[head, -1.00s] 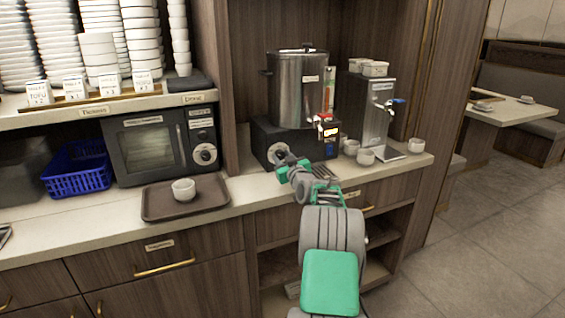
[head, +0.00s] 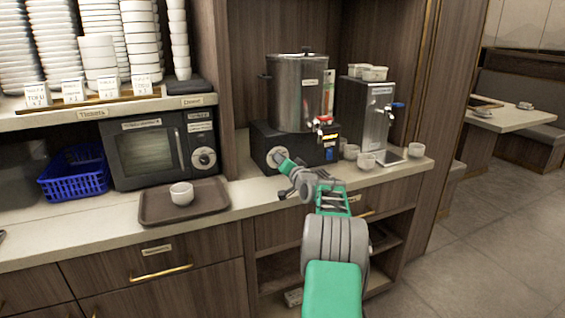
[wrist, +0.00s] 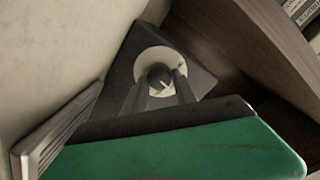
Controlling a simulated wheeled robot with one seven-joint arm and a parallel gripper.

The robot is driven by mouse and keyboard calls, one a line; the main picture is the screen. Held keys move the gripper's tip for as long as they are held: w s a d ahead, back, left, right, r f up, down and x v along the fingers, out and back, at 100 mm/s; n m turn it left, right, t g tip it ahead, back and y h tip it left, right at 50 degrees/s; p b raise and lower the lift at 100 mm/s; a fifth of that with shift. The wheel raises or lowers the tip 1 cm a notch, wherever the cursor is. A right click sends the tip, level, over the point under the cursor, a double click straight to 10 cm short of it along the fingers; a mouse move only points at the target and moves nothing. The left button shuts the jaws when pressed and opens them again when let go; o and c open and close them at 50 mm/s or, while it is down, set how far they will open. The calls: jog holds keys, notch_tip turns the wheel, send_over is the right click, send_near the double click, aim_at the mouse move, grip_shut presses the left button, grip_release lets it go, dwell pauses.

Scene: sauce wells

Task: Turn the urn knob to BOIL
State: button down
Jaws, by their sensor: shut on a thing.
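The urn (head: 298,92) is a steel cylinder with a lid, standing on a black base (head: 262,140) on the counter. The knob (wrist: 160,79) sits in the middle of a round pale dial (wrist: 180,62) on the base's front. My gripper (head: 279,158) reaches the dial from the front. In the wrist view my gripper (wrist: 162,88) has its two dark fingers on either side of the knob, shut on it. The knob is mostly hidden by my gripper in the head view. I cannot read the dial's marks or which setting the knob points to.
A steel dispenser (head: 365,112) with a blue-handled tap stands right of the urn, with several white cups near it. A brown tray (head: 152,213) with a white cup (head: 182,194) lies to the left, before a black microwave (head: 150,150). The counter between tray and urn is clear.

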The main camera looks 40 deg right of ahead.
jog(key=m+p, duration=0.1)
jog(key=m, duration=0.3)
jog(key=shift+d+y, duration=0.1)
jog(key=shift+y, duration=0.2)
jog(key=m+p, duration=0.2)
jog(key=m, duration=0.3)
jog(key=shift+s+f+m, duration=0.1)
jog(key=shift+m, duration=0.2)
jog(key=c, duration=1)
grip_release()
jog(key=v, duration=0.7)
jog(key=shift+s, duration=0.4)
